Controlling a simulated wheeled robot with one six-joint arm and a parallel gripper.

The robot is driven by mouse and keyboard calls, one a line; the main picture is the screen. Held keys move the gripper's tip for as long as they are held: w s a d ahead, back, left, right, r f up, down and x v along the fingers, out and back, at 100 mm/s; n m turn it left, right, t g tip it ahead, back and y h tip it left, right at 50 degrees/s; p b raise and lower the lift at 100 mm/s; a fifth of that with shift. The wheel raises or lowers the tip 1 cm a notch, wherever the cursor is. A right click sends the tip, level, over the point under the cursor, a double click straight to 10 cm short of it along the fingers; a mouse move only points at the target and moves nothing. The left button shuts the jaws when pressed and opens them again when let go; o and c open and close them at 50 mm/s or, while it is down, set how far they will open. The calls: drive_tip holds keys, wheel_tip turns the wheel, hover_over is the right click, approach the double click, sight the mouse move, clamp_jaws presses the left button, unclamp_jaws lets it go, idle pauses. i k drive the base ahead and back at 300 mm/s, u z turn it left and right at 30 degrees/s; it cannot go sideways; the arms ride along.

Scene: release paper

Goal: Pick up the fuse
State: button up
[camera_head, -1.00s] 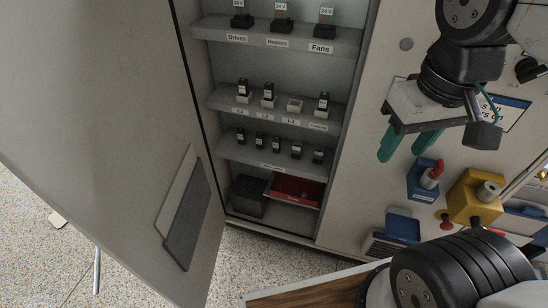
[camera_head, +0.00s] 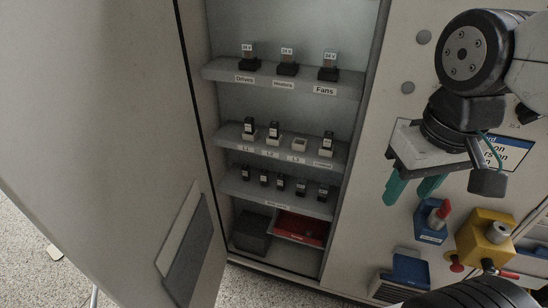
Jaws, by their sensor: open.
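Small black fuses stand in the open cabinet. On the middle shelf (camera_head: 228,139), black fuses sit in white holders labelled L1 (camera_head: 249,128), L2 (camera_head: 274,133) and, at the right end, a holder whose label is too small to read surely (camera_head: 326,143). The L3 holder (camera_head: 299,145) is empty. Several spare black fuses (camera_head: 281,184) stand in a row on the shelf below. My gripper (camera_head: 409,193) is open and empty, its teal fingers pointing down in front of the panel right of the cabinet opening, apart from all fuses.
The top shelf (camera_head: 215,72) carries 3 black relays labelled Drives, Heaters and Fans. A red tray (camera_head: 300,228) and a dark box (camera_head: 252,232) stand at the bottom. The open door (camera_head: 110,130) bounds the left. Blue and yellow switch boxes (camera_head: 484,236) stick out below right of my gripper.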

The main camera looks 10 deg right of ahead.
sight(265, 174)
drive_tip(key=u, duration=1.85)
drive_tip(key=k, duration=0.7)
drive_tip(key=z, duration=1.35)
drive_tip(key=i, duration=0.5)
